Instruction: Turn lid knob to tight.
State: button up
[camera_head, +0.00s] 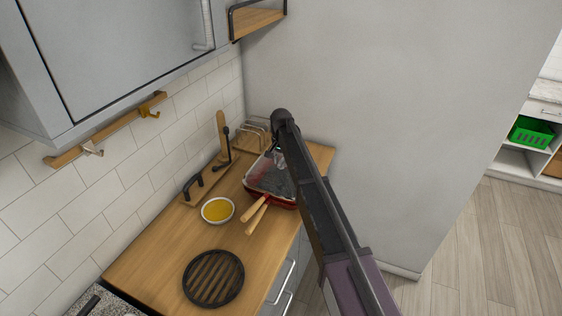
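I cannot make out a lid knob or a tight mark. A red-rimmed dish (256,191) with a dark, glossy inside stands on the wooden counter (160,255), partly hidden behind my arm. I cannot tell whether it has a lid. Two wooden handles (257,214) lie at its front edge. My arm reaches from the bottom right up over the dish, with its black joint above the dish's far side. My gripper cannot be made out; the arm covers the spot behind it.
A white bowl with yellow contents (217,210) and a round black slatted trivet (213,278) stand on the counter. A wooden board (222,136), a rack (252,135) and black-handled items (193,186) are by the tiled wall. A grey cabinet (115,50) overhangs the left.

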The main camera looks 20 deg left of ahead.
aim_at(281, 161)
jog(key=shift+n, duration=0.5)
dwell(0.3)
jog(key=n, duration=0.6)
jog(key=shift+n, duration=0.4)
jog(key=n, duration=0.3)
jog(key=shift+n, duration=0.4)
jog(key=n, duration=0.4)
notch_tip(281, 161, up, 14)
jog(key=p, duration=1.4)
jog(key=s+d+f+b, duration=0.2)
jog(key=s+d, duration=0.1)
jog(key=d, duration=0.6)
jog(key=s+d+f+b, duration=0.3)
jog(key=d, duration=0.6)
jog(key=s+d+f+b, duration=0.3)
jog(key=s+d, duration=0.1)
jog(key=d, duration=0.5)
jog(key=shift+d+n, duration=0.35)
jog(key=shift+n, duration=0.05)
